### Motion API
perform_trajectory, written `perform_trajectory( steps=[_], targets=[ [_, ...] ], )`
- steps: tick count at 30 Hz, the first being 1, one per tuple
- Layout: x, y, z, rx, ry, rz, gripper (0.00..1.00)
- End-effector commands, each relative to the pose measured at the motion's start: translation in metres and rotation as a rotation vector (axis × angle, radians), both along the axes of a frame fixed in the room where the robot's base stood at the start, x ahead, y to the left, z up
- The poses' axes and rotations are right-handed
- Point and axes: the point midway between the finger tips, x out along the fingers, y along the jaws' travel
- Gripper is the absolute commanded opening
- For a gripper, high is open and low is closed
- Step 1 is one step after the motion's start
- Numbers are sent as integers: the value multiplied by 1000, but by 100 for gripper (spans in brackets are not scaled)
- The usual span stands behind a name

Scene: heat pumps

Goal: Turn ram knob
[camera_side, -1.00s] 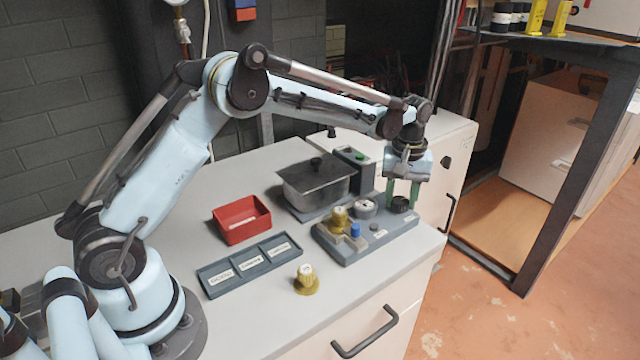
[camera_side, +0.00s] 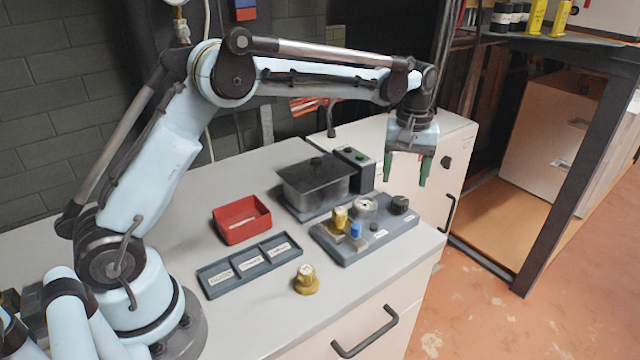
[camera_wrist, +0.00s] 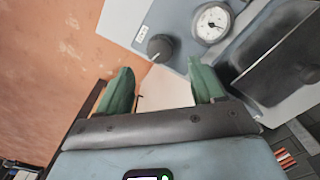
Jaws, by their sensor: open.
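The black ram knob (camera_side: 400,204) sits at the right end of the grey panel (camera_side: 357,250), near a round gauge (camera_side: 365,207). In the wrist view the knob (camera_wrist: 160,47) and the white-faced gauge (camera_wrist: 213,23) are above my fingertips, with nothing between the fingers and the knob. My gripper (camera_side: 407,184) hangs above and slightly right of the knob, fingers down, open and empty. Its green fingers also show apart in the wrist view (camera_wrist: 164,86). The knob is clear of the fingers.
The panel also carries a brass fitting (camera_side: 340,218) and a blue part (camera_side: 355,230). Behind stands a lidded metal box (camera_side: 316,186). A red bin (camera_side: 242,221), a grey labelled tray (camera_side: 250,262) and a loose brass piece (camera_side: 306,281) lie left and front.

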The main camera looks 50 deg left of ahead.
Motion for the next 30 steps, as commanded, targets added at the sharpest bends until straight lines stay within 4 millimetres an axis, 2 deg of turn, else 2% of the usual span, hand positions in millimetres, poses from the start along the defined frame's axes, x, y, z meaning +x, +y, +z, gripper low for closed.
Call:
perform_trajectory(
  steps=[3, 10, 15, 25, 30],
  targets=[
    [0, 0, 23, 0, 0, 0, 67],
    [0, 0, 51, 0, 0, 0, 67],
    [0, 0, 59, 0, 0, 0, 67],
    [0, 0, 60, 0, 0, -1, 67],
    [-9, 1, 69, 0, -28, -34, 67]
  ],
)
